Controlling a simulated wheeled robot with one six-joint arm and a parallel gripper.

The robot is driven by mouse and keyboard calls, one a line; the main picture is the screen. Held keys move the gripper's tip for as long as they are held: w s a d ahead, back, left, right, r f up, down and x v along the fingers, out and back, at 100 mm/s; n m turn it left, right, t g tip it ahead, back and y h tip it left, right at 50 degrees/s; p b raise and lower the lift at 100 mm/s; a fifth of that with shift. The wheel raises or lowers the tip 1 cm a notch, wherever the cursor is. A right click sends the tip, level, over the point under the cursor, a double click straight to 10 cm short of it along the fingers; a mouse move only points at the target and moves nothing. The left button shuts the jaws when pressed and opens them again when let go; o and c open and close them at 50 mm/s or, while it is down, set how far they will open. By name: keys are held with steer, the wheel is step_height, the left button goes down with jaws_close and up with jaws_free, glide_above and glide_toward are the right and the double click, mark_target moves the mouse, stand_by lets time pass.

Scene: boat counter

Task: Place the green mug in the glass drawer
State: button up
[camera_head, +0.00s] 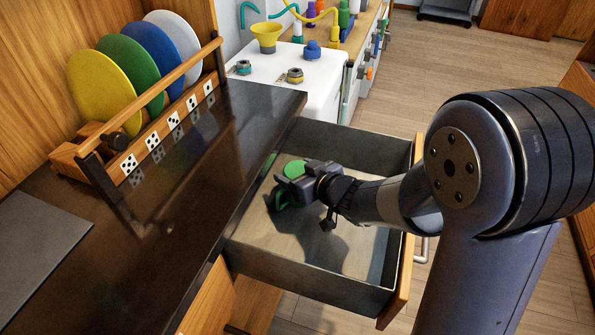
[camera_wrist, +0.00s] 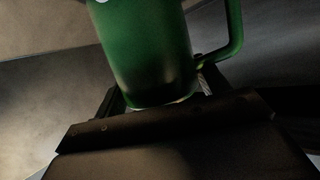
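The green mug (camera_head: 295,169) is in the open drawer (camera_head: 340,285), seen in the head view with my gripper (camera_head: 292,186) at it. In the wrist view the mug (camera_wrist: 147,50) fills the upper middle, its handle on the right. The dark fingers (camera_wrist: 160,100) stand on either side of the mug's lower part in that view. Whether they press on it is too dark to tell. My arm reaches in over the drawer's right side. The head view does not show clearly whether the mug touches the drawer floor.
A dark counter (camera_head: 185,240) borders the drawer on the left. A wooden rack (camera_head: 150,130) there holds yellow, green, blue and white plates. A white unit (camera_head: 290,80) with a yellow funnel (camera_head: 267,35) stands behind. The drawer floor in front of the mug is bare.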

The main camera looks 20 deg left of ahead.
steer(key=o, duration=0.3)
steer(key=shift+o, duration=0.2)
steer(key=shift+r, duration=0.2)
steer(key=p+v, duration=0.3)
steer(key=v, duration=0.9)
steer(key=shift+o, duration=0.3)
